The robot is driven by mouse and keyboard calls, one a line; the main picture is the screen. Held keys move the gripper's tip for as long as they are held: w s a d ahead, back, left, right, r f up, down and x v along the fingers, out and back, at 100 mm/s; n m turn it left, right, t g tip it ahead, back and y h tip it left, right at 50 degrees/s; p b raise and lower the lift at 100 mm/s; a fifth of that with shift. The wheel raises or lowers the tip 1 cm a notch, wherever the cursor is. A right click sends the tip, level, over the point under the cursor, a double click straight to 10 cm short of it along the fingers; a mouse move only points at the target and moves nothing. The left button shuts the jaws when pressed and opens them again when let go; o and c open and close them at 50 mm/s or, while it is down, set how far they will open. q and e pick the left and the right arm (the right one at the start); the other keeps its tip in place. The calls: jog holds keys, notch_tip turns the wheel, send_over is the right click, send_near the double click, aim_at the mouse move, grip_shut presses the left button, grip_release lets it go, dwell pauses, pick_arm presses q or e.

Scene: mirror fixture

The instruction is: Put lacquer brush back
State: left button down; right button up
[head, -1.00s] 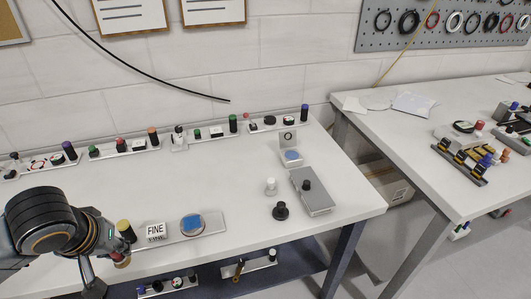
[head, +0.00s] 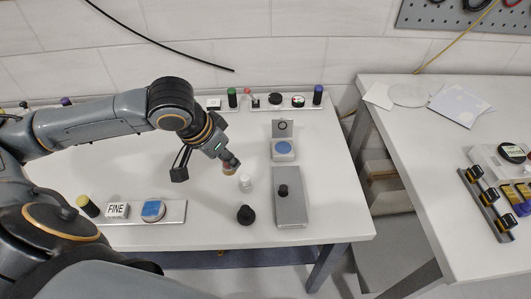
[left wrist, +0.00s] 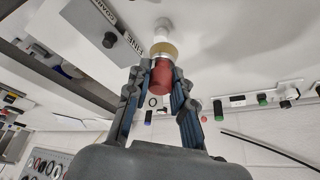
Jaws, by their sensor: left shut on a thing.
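My left gripper (head: 231,162) is shut on a short red-handled piece with a pale band and tan end, likely the lacquer brush (left wrist: 161,74); it shows only partly in the head view (head: 229,169). In the left wrist view the red part sits between the two fingers (left wrist: 158,100), its tan end pointing away from me. A small white knobbed piece (head: 245,183) stands just beyond that end; I cannot tell whether they touch. My right gripper is not in view.
A grey block (head: 291,208) with a black knob and a black knobbed piece (head: 245,215) stand close by.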

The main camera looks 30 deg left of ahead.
pick_arm(q)
jog(key=w+a+f, duration=0.1)
jog(key=w+f, duration=0.2)
jog(key=w+a+f, duration=0.1)
jog(key=w+f, duration=0.1)
jog(key=w, duration=0.2)
jog(key=w+a+f+p, duration=0.1)
jog(key=w+f, duration=0.2)
jog(key=w, duration=0.1)
jog(key=shift+w+a+f, duration=0.15)
jog(key=shift+a+f, duration=0.1)
jog(key=shift+f, duration=0.05)
jog(key=shift+w+f, duration=0.35)
jog(key=shift+f, duration=0.1)
jog(key=shift+a+f, duration=0.1)
jog(key=shift+f, duration=1.4)
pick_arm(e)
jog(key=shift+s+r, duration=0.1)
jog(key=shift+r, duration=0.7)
pick_arm(q)
jog(key=shift+f+p, duration=0.15)
jog(key=shift+p, duration=0.15)
jog(key=c, duration=1.2)
grip_release()
jog(key=shift+o, duration=0.2)
jog(key=v, duration=1.2)
jog(key=shift+r, duration=0.2)
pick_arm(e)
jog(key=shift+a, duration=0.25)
